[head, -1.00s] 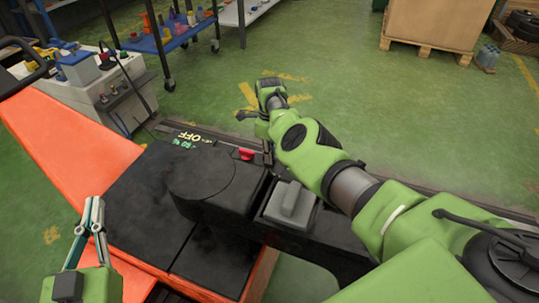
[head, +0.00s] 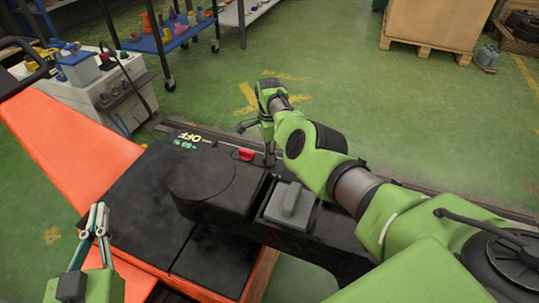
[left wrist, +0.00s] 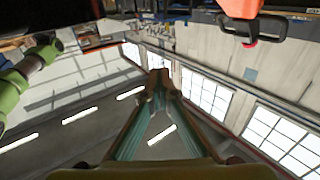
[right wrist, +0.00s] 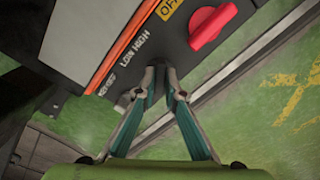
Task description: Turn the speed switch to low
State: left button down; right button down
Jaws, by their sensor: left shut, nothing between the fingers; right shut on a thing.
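The dark control panel (right wrist: 125,72) fills the upper part of the right wrist view, with LOW and HIGH labels (right wrist: 134,49) on it. My right gripper (right wrist: 164,72) is shut at the panel edge just beside these labels, on the small speed switch, which its fingertips hide. I cannot tell which way the switch points. In the head view my right gripper (head: 268,155) reaches down at the panel's far edge, right of the red knob. My left gripper (head: 98,215) is shut and empty, raised at the lower left; its fingertips meet in the left wrist view (left wrist: 159,75).
A red knob (right wrist: 213,27) with an OFF label sits close to my right gripper; it also shows in the head view (head: 246,154). A grey block-shaped part (head: 290,202) lies nearer me.

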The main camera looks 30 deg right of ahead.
jog(key=n, duration=0.5)
jog(key=shift+n, duration=0.3)
pick_arm(q)
jog(key=f, duration=0.1)
jog(key=f+g, duration=0.1)
jog(key=f, duration=0.1)
jog(key=shift+s+a+f+y+p, duration=0.15)
jog(key=shift+s+a+y+p, duration=0.05)
jog(key=shift+a+y+p, duration=0.1)
pick_arm(e)
jog(key=n, duration=0.4)
jog(key=shift+n, duration=0.3)
pick_arm(q)
jog(key=shift+g, duration=0.3)
pick_arm(e)
jog(key=shift+n, duration=0.3)
jog(key=c, duration=2.2)
grip_release()
jog(key=shift+o, duration=0.3)
notch_tip(320, 180, up, 12)
jog(key=shift+r, duration=0.1)
